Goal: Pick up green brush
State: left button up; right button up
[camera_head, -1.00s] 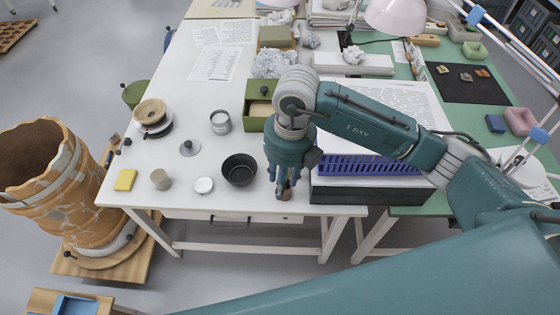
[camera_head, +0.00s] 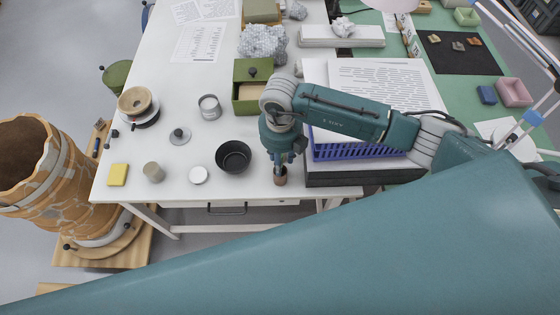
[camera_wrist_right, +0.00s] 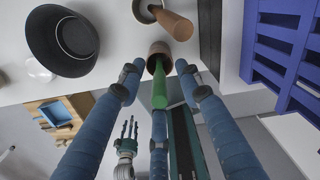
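The green brush (camera_wrist_right: 160,88) shows in the right wrist view as a narrow green handle, its lower end at the mouth of a small brown cup (camera_wrist_right: 159,50). The cup (camera_head: 280,179) stands near the table's front edge in the head view, under my right gripper (camera_head: 281,160). In the wrist view the right gripper's (camera_wrist_right: 160,72) blue fingers stand around the handle, with gaps at both sides. The brush head is hidden. My left gripper (camera_wrist_right: 128,132) shows small and far off in the wrist view, fingers spread and empty; it is outside the head view.
A black bowl (camera_head: 233,157) stands just left of the cup. A blue slatted crate (camera_head: 355,151) is close on the right, beside a dark box edge. A white lid (camera_head: 198,175), a beige cup (camera_head: 153,172) and a yellow block (camera_head: 118,175) line the front left.

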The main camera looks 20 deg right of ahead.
jog(key=shift+s+f, duration=0.1)
jog(key=shift+f, duration=0.8)
jog(key=shift+c, duration=0.5)
grip_shut()
jog(key=shift+r, duration=0.35)
pick_arm(q)
jog(key=f+b, duration=0.2)
jog(key=s+f+b, duration=0.1)
jog(key=f+b, duration=0.1)
pick_arm(e)
notch_tip(320, 180, up, 20)
jog(key=shift+f, duration=0.25)
